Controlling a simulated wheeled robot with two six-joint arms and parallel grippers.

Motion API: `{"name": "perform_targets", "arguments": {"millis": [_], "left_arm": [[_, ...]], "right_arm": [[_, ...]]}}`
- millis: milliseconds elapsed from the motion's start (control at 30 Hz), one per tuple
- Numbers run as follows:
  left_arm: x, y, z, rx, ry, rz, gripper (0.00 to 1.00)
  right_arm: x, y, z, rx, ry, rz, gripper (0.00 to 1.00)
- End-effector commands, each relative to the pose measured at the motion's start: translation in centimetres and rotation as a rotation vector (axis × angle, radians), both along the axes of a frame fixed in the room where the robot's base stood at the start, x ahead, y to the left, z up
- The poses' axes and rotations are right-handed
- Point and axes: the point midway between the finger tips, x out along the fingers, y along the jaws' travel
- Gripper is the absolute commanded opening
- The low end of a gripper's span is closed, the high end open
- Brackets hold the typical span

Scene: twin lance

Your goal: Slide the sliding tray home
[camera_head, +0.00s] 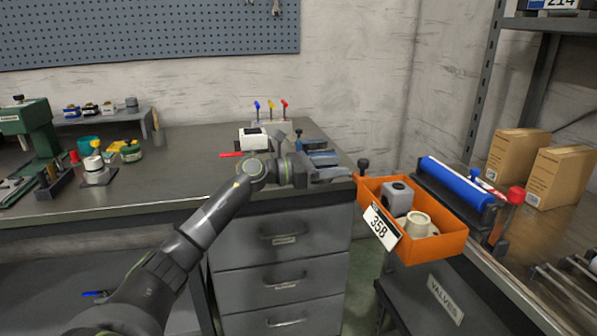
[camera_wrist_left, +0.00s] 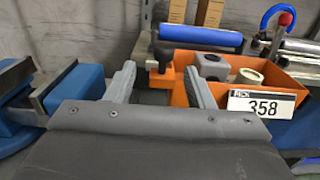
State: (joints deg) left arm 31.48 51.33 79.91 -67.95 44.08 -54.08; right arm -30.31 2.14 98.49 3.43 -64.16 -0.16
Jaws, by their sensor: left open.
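The orange tray (camera_head: 438,246) with a white label reading 358 juts out over the left edge of the right-hand bench. It holds a grey block (camera_head: 397,197) and a cream round part (camera_head: 418,222). My left gripper (camera_head: 343,173) is open, just left of that knob. In the left wrist view, the fingers (camera_wrist_left: 160,80) are spread and the knob (camera_wrist_left: 163,52) shows beyond and between their tips, apparently not clasped. The tray's wall (camera_wrist_left: 184,93) lies beside the right finger. My right gripper is not in view.
A blue roller (camera_head: 456,183) lies behind the tray, with a red-topped post (camera_head: 515,196) and cardboard boxes (camera_head: 517,155) farther right. A blue vise (camera_head: 318,154) sits beside my left wrist on the grey drawer bench (camera_head: 180,170). An open gap separates the benches.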

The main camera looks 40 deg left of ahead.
Motion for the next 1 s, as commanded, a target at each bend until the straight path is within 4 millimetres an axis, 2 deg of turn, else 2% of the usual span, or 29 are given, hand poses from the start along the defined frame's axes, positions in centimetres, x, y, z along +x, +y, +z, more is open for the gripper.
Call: {"name": "perform_targets", "arguments": {"millis": [200,400,633,1000], "left_arm": [[-3.5,2.9,-0.3,0.006,0.003,0.003,0.48],[-5.9,4.6,-0.2,0.003,0.003,0.002,0.48],[-7.1,5.6,0.0,0.001,-0.001,0.002,0.48],[-7.4,5.8,0.1,-0.001,-0.001,0.001,0.48]], "right_arm": [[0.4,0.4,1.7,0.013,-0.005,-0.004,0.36],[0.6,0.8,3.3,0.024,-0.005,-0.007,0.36],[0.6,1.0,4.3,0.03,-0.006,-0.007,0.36],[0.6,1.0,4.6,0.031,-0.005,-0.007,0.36]]}}
